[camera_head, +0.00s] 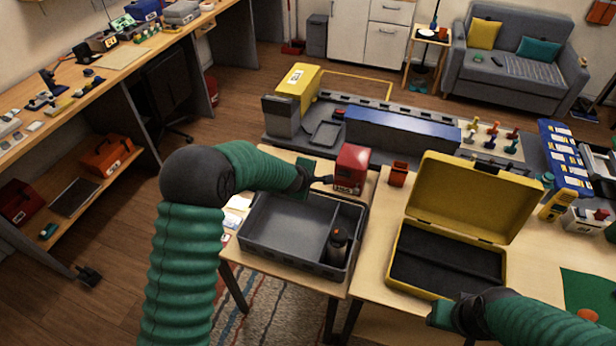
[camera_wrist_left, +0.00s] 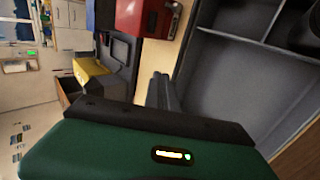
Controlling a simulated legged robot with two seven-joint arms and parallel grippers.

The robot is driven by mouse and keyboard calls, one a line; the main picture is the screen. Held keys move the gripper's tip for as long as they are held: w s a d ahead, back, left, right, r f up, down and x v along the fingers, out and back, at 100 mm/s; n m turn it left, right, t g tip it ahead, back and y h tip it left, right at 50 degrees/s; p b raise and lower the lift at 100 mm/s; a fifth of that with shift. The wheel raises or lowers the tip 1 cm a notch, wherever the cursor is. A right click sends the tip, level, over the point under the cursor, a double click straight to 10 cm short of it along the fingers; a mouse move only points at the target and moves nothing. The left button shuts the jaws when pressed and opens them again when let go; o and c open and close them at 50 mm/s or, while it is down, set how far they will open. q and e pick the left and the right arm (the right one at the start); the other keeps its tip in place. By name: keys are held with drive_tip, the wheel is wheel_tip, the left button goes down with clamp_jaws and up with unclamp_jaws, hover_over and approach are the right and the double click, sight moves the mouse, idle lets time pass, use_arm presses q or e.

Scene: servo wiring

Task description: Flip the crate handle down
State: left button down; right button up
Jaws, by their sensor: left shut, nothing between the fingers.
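The grey crate (camera_head: 262,249) sits on the light wooden table, with a divider inside and a dark bottle (camera_head: 337,245) in its right compartment. It also shows at the right of the left wrist view (camera_wrist_left: 225,75). I cannot make out its handle clearly in either view. My left gripper (camera_head: 326,180) is above the crate's far side, beside the red box (camera_head: 350,168). Its fingers (camera_wrist_left: 160,90) are shut and empty, close to the crate's rim in the left wrist view. My right gripper (camera_head: 438,315) is at the front edge of the yellow case; its jaw opening is unclear.
The open yellow case (camera_head: 472,195) stands right of the crate with its lid up. A small orange-red item (camera_head: 398,173) stands behind, between them. A blue-topped long grey block (camera_head: 402,132) lies farther back. A narrow gap separates the crate's table from the case's table.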

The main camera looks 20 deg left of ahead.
use_arm(q)
drive_tip(key=r, duration=0.2)
drive_tip(key=s+r, duration=0.1)
drive_tip(key=shift+a+r, duration=0.15)
drive_tip(key=shift+a, duration=0.25)
use_arm(e)
drive_tip(key=shift+w+a+f, duration=0.1)
drive_tip(key=shift+w+a, duration=0.2)
drive_tip(key=shift+a, duration=0.1)
use_arm(q)
drive_tip(key=shift+d, duration=0.1)
use_arm(e)
drive_tip(key=shift+d, duration=0.1)
